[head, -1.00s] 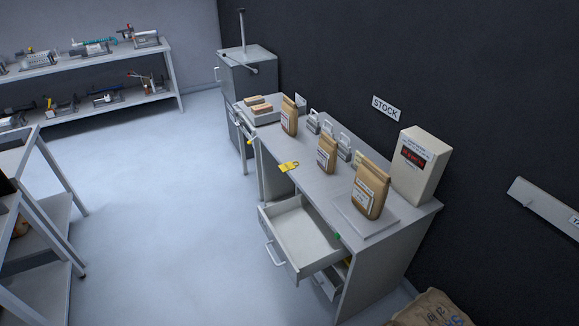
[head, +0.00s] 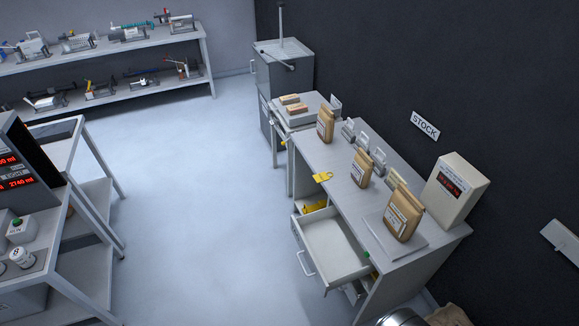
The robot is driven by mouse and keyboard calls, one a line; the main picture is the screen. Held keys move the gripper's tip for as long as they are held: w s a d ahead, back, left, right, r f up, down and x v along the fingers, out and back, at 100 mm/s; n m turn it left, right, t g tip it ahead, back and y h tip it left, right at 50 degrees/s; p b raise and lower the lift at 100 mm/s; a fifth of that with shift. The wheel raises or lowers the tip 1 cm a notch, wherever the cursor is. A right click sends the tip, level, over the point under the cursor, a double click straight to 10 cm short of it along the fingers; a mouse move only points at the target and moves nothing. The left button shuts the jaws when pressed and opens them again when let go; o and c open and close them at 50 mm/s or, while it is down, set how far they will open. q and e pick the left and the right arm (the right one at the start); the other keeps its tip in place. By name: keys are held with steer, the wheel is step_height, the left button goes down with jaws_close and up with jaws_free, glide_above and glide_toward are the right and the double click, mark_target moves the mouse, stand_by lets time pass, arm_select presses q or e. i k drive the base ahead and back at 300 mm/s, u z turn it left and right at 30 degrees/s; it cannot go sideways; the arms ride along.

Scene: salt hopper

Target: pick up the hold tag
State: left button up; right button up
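A yellow tag (head: 322,177), which looks like the hold tag, lies at the front edge of the grey desk (head: 335,155), above the open drawer (head: 335,248). Any writing on it is too small to read. Neither of my grippers shows in the head view, and nothing touches the tag.
The drawer sticks out from the desk front. Paper bags (head: 403,214) and metal weights (head: 348,129) stand on the desk, with a white display box (head: 456,190) at its right end. A trolley (head: 85,200) stands at left. The floor between is clear.

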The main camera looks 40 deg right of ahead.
mark_target(322, 176)
steer(key=u, duration=0.05)
steer(key=i, duration=1.3)
steer(key=z, duration=0.3)
